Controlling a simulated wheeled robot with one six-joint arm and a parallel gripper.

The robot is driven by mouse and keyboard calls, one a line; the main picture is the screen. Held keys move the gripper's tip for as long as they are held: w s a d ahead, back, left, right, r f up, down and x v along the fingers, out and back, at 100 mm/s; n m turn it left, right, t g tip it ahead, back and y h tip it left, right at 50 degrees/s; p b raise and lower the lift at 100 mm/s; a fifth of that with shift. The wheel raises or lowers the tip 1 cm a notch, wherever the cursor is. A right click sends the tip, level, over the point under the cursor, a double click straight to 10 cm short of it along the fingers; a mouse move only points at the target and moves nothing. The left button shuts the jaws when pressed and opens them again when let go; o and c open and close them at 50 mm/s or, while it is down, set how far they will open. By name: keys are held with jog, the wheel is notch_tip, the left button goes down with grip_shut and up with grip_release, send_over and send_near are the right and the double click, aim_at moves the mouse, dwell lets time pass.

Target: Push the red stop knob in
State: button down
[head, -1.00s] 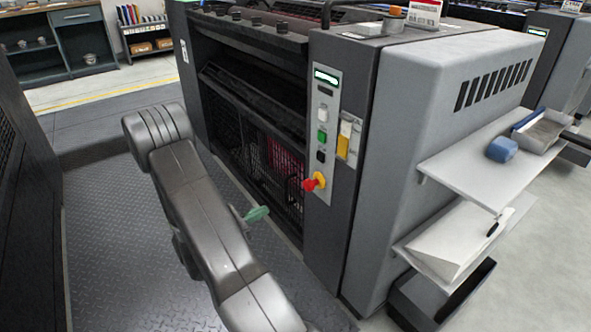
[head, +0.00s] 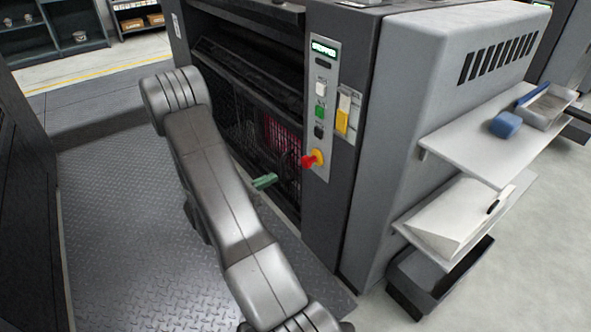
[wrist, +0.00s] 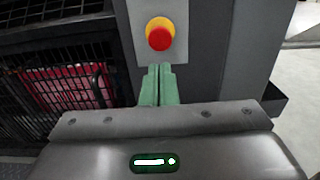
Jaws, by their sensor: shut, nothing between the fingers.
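The red stop knob (head: 308,161) sits on a yellow base at the lower end of the light grey control panel (head: 320,110), on the machine's corner post. In the wrist view the red knob (wrist: 159,37) is just beyond and above my fingertips. My gripper (head: 272,179) has green fingers, which show closed together in the wrist view (wrist: 159,70), with nothing between them. In the head view the fingertips are to the left of the knob and a little lower, with a gap between. Part of my gripper is hidden behind my arm.
The panel also has a green button (head: 320,112) and a lit display (head: 323,48). A yellow and white switch (head: 343,115) is beside it. A mesh guard (head: 235,140) is left of the post. Shelves (head: 480,150) jut out at right. The tread-plate floor (head: 110,220) is clear.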

aim_at(304, 163)
jog(key=b+x, duration=0.2)
jog(key=x, duration=0.6)
jog(key=shift+d+f, duration=0.1)
jog(key=shift+d, duration=0.05)
jog(key=shift+b+x, duration=0.35)
jog(key=shift+x, duration=0.5)
jog(key=shift+x, duration=0.95)
jog(key=shift+s+a, duration=0.1)
jog(key=shift+a, duration=0.25)
jog(key=p+v, duration=0.3)
jog(key=v, duration=1)
jog(key=shift+s+a, duration=0.2)
jog(key=shift+d, duration=0.1)
